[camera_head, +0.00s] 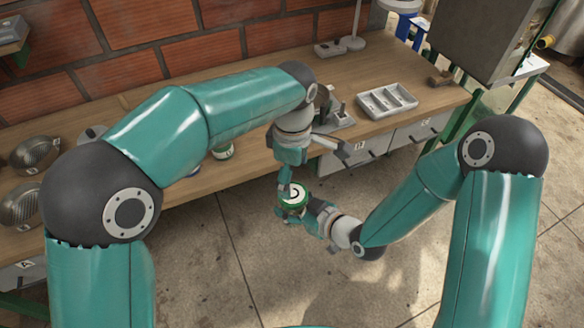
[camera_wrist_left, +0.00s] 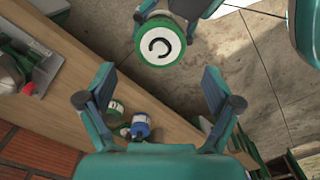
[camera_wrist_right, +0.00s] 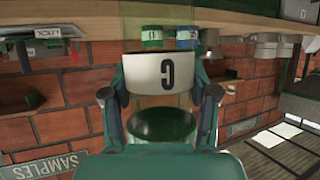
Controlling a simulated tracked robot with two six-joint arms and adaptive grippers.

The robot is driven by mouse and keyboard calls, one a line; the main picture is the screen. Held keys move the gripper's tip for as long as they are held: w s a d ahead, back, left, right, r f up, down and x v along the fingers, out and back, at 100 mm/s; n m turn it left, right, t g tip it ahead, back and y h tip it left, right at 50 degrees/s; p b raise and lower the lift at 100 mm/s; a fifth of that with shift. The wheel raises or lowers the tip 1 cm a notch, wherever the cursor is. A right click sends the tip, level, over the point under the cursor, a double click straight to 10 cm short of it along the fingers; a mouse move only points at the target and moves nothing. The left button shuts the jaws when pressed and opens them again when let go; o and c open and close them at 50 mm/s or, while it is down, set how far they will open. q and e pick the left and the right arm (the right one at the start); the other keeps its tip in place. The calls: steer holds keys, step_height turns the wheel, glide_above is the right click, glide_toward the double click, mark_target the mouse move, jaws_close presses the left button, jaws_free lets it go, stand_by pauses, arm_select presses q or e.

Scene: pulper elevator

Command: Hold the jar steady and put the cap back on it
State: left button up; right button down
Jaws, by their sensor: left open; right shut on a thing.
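The jar (camera_wrist_right: 157,75), with a white label bearing a dark letter, is between the fingers of my right gripper (camera_wrist_right: 160,95), which is shut on it. The jar is held in front of the bench, over the floor. The cap (camera_head: 293,194), green-rimmed with a white top and a black C-like mark, is at the jar's top; it also shows in the left wrist view (camera_wrist_left: 160,44). I cannot tell whether it is seated. My left gripper (camera_head: 287,180) is open and empty, close above the cap, with its fingers (camera_wrist_left: 157,80) not around it.
The wooden bench (camera_head: 255,165) runs behind. On it are a green-and-white jar (camera_head: 222,151), a blue-banded jar (camera_wrist_left: 140,125), a grey divided tray (camera_head: 388,101) and dark domed items (camera_head: 36,154) at left. A metal cabinet (camera_head: 485,38) stands back right. The floor in front is clear.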

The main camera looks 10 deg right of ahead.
mark_target(293, 193)
arm_select(q)
step_height(293, 193, down, 6)
steer(key=shift+f, duration=0.25)
steer(key=shift+c, duration=0.2)
steer(key=c, duration=1.2)
steer(key=shift+o, duration=0.2)
steer(key=m, duration=0.4)
steer(key=shift+m, duration=0.4)
steer(key=m, duration=1.1)
